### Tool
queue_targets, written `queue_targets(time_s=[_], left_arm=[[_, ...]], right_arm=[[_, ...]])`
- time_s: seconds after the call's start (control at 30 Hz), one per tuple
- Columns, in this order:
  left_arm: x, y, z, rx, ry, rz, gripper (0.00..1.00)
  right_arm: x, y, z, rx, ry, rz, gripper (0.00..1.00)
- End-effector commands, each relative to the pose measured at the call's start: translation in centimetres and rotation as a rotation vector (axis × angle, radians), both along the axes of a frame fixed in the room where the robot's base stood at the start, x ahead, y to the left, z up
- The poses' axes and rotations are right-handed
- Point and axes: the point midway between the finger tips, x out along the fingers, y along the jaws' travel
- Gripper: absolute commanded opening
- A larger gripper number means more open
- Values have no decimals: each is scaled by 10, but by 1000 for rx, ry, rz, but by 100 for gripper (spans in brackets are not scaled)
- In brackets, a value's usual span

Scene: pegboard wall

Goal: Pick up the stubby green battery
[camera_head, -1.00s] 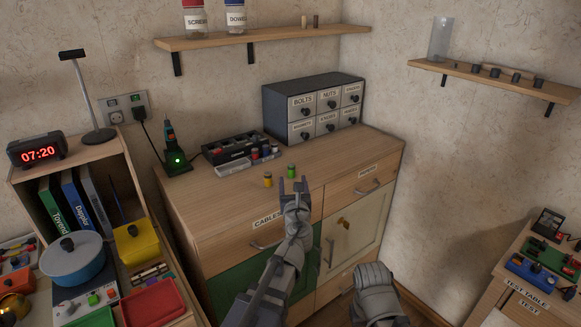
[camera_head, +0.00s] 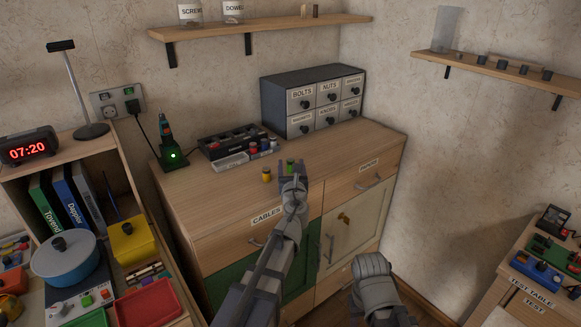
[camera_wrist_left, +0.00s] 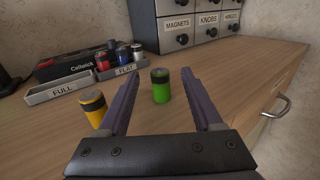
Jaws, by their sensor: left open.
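The stubby green battery (camera_wrist_left: 160,86) stands upright on the wooden cabinet top, with a dark top end. In the head view the green battery (camera_head: 290,162) shows just beyond my left gripper (camera_head: 292,168), partly hidden by it. In the left wrist view my left gripper (camera_wrist_left: 160,102) is open, and the battery stands between the lines of its two fingers, apart from both. A yellow battery (camera_wrist_left: 93,108) stands left of the left finger, and it also shows in the head view (camera_head: 266,174).
A black charger box (camera_head: 232,139) with several batteries and trays marked FULL (camera_wrist_left: 60,90) and FLAT (camera_wrist_left: 118,71) lies behind left. A grey drawer unit (camera_head: 312,102) stands at the back. Bare cabinet top lies to the right of the green battery.

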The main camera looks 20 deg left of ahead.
Motion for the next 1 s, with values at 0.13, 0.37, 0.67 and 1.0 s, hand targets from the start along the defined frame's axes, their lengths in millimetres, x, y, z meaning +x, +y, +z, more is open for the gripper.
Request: queue_targets(time_s=[0.13,0.37,0.67,1.0], left_arm=[[26,8,-2,0,0,2,67],[34,12,-2,0,0,1,67],[33,11,-2,0,0,1,43],[33,11,-2,0,0,1,5]], right_arm=[[0,0,-2,0,0,0,50],[0,0,-2,0,0,0,50],[0,0,-2,0,0,0,50],[0,0,-2,0,0,0,50]])
